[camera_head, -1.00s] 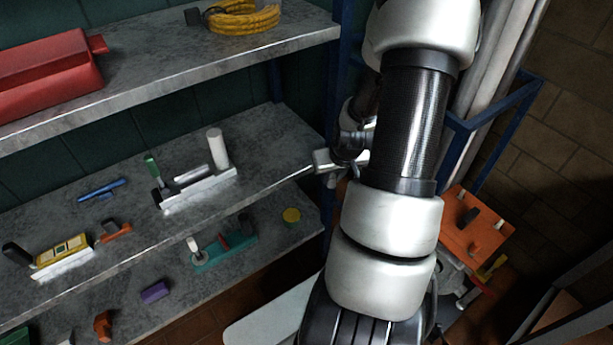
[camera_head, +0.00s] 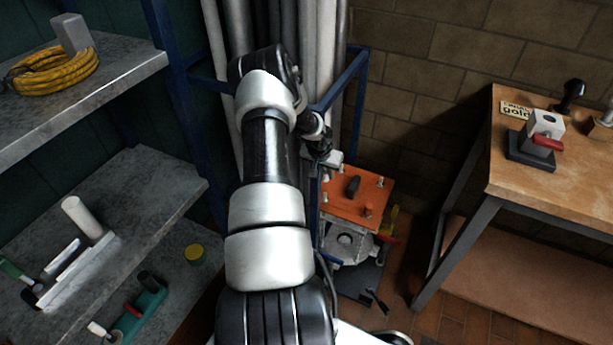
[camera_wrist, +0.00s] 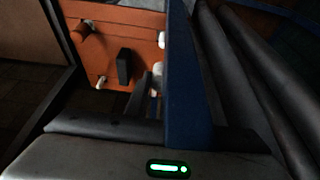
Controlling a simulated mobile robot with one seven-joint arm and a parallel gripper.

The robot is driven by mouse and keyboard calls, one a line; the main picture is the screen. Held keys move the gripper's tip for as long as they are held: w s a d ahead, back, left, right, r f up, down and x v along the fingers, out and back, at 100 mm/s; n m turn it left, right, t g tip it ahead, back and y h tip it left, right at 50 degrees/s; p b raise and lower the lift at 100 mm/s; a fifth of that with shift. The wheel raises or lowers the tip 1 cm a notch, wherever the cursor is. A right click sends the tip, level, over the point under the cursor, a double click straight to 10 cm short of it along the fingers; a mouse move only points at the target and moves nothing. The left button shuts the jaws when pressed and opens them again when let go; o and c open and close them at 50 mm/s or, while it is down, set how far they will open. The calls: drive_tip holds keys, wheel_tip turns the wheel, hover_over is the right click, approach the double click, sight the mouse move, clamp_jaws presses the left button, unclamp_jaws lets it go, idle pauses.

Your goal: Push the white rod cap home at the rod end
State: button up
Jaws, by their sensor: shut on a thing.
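My gripper (camera_head: 328,158) is in front of the blue pole rack, above and beside the orange board (camera_head: 340,207). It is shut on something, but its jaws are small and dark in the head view. In the wrist view a blue upright (camera_wrist: 188,85) crosses the jaw area, so I cannot make out the held thing. I cannot tell for sure which thing is the white rod cap. A thick white cylinder (camera_head: 83,216) stands tilted at the end of a white rail (camera_head: 70,275) on the middle shelf, far from my gripper.
The orange board has pegs and a black handle (camera_head: 352,186); it also shows in the wrist view (camera_wrist: 125,28). Grey poles (camera_head: 300,50) stand behind my arm. A wooden table (camera_head: 540,175) with a clamp block (camera_head: 545,125) is at right. A teal fixture (camera_head: 143,310) is on the lower shelf.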

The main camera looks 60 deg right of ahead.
drive_tip(key=shift+s+d, duration=0.1)
drive_tip(key=shift+d, duration=0.1)
drive_tip(key=shift+f+b, duration=0.1)
drive_tip(key=shift+b, duration=0.25)
drive_tip(key=shift+a+f, duration=0.1)
drive_tip(key=shift+f, duration=0.05)
drive_tip(key=b, duration=0.5)
hover_over(325, 193)
wheel_tip(325, 193, down, 5)
drive_tip(key=shift+f, duration=0.15)
drive_tip(key=shift+b, duration=0.95)
idle(1.2)
drive_tip(key=shift+f, duration=2.1)
drive_tip(key=o, duration=1.1)
